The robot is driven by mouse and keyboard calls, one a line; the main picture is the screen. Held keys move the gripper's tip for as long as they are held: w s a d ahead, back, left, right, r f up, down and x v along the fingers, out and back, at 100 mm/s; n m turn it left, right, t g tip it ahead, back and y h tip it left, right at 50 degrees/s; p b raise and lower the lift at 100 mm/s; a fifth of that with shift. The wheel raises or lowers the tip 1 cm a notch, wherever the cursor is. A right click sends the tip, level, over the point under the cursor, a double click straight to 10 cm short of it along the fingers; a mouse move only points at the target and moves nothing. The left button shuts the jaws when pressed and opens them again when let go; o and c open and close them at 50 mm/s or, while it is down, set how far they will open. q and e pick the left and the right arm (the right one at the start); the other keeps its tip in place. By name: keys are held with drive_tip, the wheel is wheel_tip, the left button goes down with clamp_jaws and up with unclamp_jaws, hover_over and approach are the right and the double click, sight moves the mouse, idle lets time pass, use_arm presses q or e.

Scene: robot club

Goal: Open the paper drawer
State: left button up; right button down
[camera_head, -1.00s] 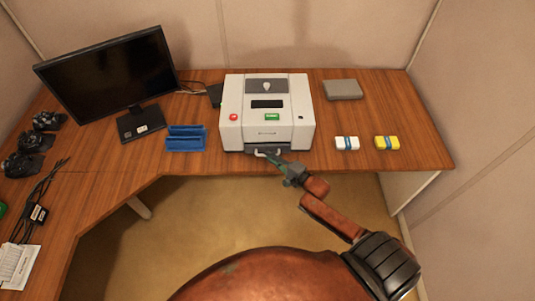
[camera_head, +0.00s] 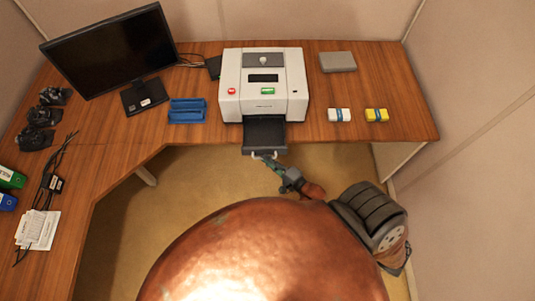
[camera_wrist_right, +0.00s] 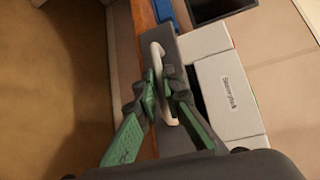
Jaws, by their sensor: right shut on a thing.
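The white printer (camera_head: 263,82) stands at the back middle of the wooden desk, with red and green buttons on its front. Its dark paper drawer (camera_head: 264,133) sticks out from the front, past the desk edge. The drawer's pale handle (camera_wrist_right: 157,80) shows in the right wrist view. My right gripper (camera_head: 272,161) is shut on the handle, with its green fingers (camera_wrist_right: 160,92) on either side of the bar. My left gripper does not show in these views.
A monitor (camera_head: 110,52) and a blue holder (camera_head: 187,110) stand left of the printer. A white block (camera_head: 340,115), a yellow block (camera_head: 377,115) and a grey box (camera_head: 338,61) lie to the right. The floor (camera_head: 200,180) before the desk is clear.

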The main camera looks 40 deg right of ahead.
drive_tip(key=c, duration=2)
unclamp_jaws()
drive_tip(key=shift+c, duration=0.2)
drive_tip(key=v, duration=1.2)
